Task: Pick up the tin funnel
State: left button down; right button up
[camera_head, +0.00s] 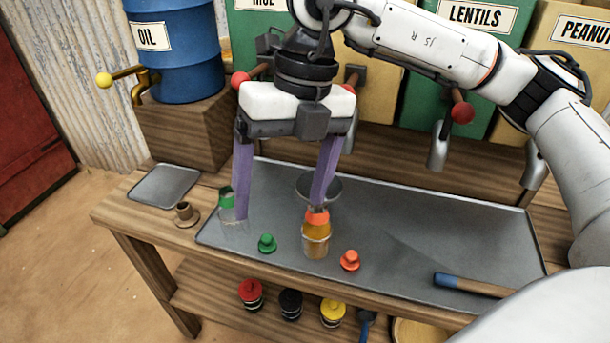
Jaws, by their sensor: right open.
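The tin funnel (334,190) appears as a grey, round, wide mouth just above the orange collar of an amber-filled jar (316,243). Its spout is hidden, so I cannot tell whether it sits in the jar or behind it. My right gripper (279,208) is open and points down, with two purple fingers spread wide. Its right finger overlaps the funnel's mouth in the picture; contact cannot be told. Its left finger is by a clear jar with a green collar (227,197). My left gripper is not in view.
A green stopper (267,243) and an orange stopper (350,261) lie on the grey tray (440,230). A blue-tipped stick (470,285) lies at its right. A small brown piece (186,213) stands left. Dispensers with spouts line the back. The tray's right middle is clear.

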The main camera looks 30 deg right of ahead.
aim_at(304, 183)
jog(key=w+d+r+h, duration=0.1)
jog(key=d, duration=0.1)
jog(key=d+r+m+t+h, duration=0.1)
jog(key=d, duration=0.2)
jog(key=w+d+r+m+h, duration=0.1)
jog(key=d, duration=0.1)
jog(key=shift+w+d+r+t, duration=0.3)
jog(key=shift+w+d+r, duration=0.05)
jog(key=f, duration=0.3)
jog(key=shift+w+d+f, duration=0.2)
jog(key=shift+w+d+f+p, duration=0.15)
jog(key=shift+f+p, duration=0.25)
jog(key=shift+f, duration=1.2)
jog(key=shift+w+d+f+p, duration=0.1)
jog(key=shift+f+p, duration=0.25)
jog(key=shift+f, duration=1.2)
jog(key=shift+s, duration=0.1)
jog(key=c, duration=1.1)
